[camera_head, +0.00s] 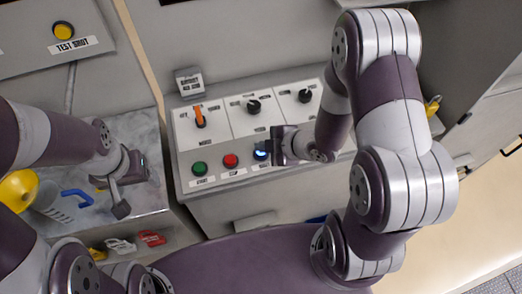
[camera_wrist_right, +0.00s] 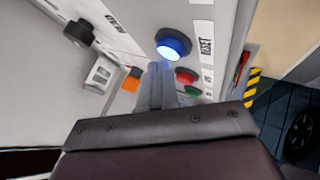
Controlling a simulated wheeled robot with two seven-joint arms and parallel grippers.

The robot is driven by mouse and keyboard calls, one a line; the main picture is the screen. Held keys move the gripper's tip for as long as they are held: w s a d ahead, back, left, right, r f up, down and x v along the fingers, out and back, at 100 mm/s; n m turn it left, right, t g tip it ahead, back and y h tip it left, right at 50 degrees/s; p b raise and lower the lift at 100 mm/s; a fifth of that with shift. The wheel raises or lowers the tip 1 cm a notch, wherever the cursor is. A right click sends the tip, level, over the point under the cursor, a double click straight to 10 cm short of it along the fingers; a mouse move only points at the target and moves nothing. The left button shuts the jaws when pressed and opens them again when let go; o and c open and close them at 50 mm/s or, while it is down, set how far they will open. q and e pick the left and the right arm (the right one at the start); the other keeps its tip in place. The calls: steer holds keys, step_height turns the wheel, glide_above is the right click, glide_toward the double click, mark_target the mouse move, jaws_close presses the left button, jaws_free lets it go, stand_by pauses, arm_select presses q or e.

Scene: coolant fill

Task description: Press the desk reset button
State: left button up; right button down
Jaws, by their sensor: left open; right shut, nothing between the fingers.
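The blue reset button (camera_wrist_right: 173,42) glows beside a RESET label in the right wrist view. In the head view it shows as a small blue spot (camera_head: 261,153) at the right end of the desk's button row, partly covered by my right gripper (camera_head: 272,147). My right gripper's fingers (camera_wrist_right: 157,72) are shut and empty, with their tips close to the button's edge. I cannot tell whether they touch it. My left gripper (camera_head: 110,196) is open and empty over the grey counter at the left.
A red button (camera_head: 230,160) and a green button (camera_head: 200,168) sit left of the reset button. Above are an orange switch (camera_head: 200,117) and black knobs (camera_head: 253,106). A blue-handled container (camera_head: 52,209) and a yellow funnel-like piece (camera_head: 17,189) stand by my left gripper.

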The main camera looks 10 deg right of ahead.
steer(key=shift+f+b, duration=0.4)
steer(key=shift+f, duration=0.15)
stand_by(0.6)
stand_by(0.4)
steer(key=shift+r+p, duration=0.9)
steer(key=shift+r, duration=0.05)
step_height(320, 180, up, 5)
steer(key=p, duration=0.4)
steer(key=shift+r+p, duration=0.1)
steer(key=shift+p, duration=0.3)
